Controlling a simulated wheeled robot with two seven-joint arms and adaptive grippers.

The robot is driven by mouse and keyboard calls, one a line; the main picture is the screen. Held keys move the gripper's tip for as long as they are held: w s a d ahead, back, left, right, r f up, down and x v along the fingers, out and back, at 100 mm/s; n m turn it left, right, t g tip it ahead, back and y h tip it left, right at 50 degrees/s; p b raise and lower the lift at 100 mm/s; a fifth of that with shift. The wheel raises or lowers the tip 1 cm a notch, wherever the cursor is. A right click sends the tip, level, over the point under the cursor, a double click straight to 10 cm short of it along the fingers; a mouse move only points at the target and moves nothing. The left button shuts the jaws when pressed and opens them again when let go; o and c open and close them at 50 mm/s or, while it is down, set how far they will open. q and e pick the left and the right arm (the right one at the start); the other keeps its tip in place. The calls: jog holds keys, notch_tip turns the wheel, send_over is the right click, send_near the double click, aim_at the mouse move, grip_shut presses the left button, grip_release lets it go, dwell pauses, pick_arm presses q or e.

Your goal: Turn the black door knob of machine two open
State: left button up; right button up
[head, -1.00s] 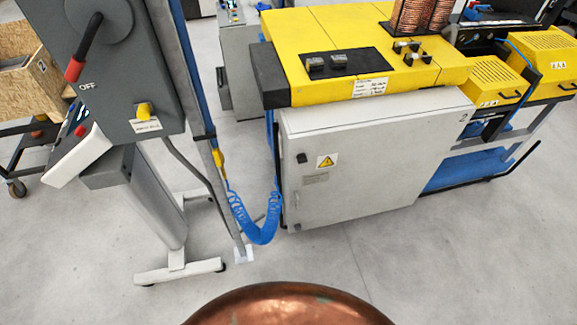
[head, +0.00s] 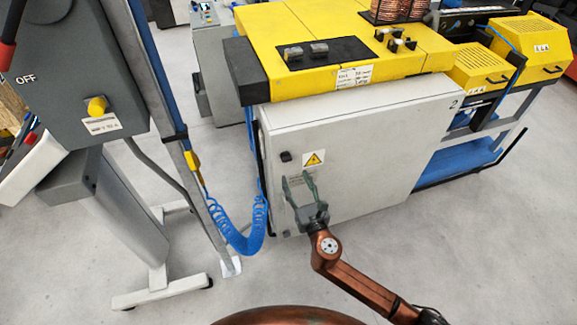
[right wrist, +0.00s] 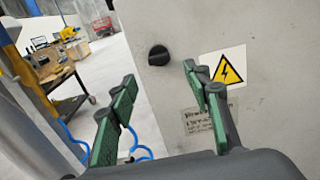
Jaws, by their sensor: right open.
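Machine two has a yellow top (head: 350,35) and a light grey cabinet door (head: 370,150) with a "2" at its upper right corner. The black door knob (head: 286,156) sits near the door's upper left, left of a yellow warning sign (head: 313,158). In the right wrist view the knob (right wrist: 158,55) shows ahead, beyond and between the fingertips. My right gripper (head: 299,184) is open and empty in front of the door, below the knob and sign in the head view. In the right wrist view its green-padded fingers (right wrist: 160,90) are spread apart, not touching the knob. My left gripper is not in view.
A grey control box (head: 75,70) with a yellow knob stands on a post at the left. A coiled blue hose (head: 240,238) hangs between the post and the cabinet. The grey floor in front of the cabinet is clear.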

aim_at(287, 160)
jog(key=b+x, duration=0.1)
jog(key=x, duration=0.6)
jog(key=shift+w+a+r, duration=0.1)
jog(key=shift+w+a, duration=0.05)
jog(key=shift+w, duration=0.1)
jog(key=c, duration=1.2)
